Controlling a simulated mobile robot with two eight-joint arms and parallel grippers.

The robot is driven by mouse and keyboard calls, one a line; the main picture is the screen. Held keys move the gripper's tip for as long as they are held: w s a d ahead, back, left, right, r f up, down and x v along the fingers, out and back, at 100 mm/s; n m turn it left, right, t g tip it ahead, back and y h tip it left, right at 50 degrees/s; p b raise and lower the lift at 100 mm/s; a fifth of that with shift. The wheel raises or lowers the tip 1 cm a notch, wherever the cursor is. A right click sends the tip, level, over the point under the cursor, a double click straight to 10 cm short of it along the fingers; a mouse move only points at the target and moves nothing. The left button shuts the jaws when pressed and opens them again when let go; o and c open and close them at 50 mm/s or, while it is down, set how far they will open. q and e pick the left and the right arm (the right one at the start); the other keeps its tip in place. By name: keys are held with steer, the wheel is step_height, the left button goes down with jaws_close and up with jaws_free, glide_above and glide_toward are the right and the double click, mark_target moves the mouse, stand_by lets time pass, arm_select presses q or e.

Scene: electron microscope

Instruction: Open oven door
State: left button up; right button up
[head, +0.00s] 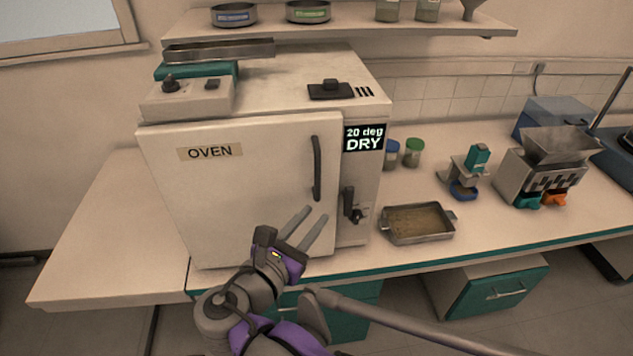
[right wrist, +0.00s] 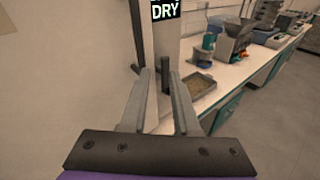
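The oven (head: 250,170) stands on the bench with its white door (head: 245,205) shut. A dark vertical handle (head: 317,168) is on the door's right side, and a dark latch (head: 350,205) sits on the panel right of the door. The display (head: 364,138) reads "20 deg DRY". My right gripper (head: 315,222) is in front of the door's lower right part, below the handle, with its fingers apart and nothing between them. My left gripper is not in view.
A metal tray of brown material (head: 418,222) lies on the bench right of the oven. Jars (head: 413,152), a small teal-topped device (head: 465,172) and a metal hopper unit (head: 545,170) stand farther right. The bench left of the oven (head: 100,220) is clear.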

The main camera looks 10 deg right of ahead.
mark_target(316, 178)
steer(key=a+r+n+t, duration=0.1)
steer(key=a+r+n, duration=0.1)
steer(key=a+r, duration=0.1)
steer(key=x, duration=1)
steer(key=shift+w, duration=0.3)
steer(key=shift+c, duration=0.2)
jaws_close()
stand_by(0.7)
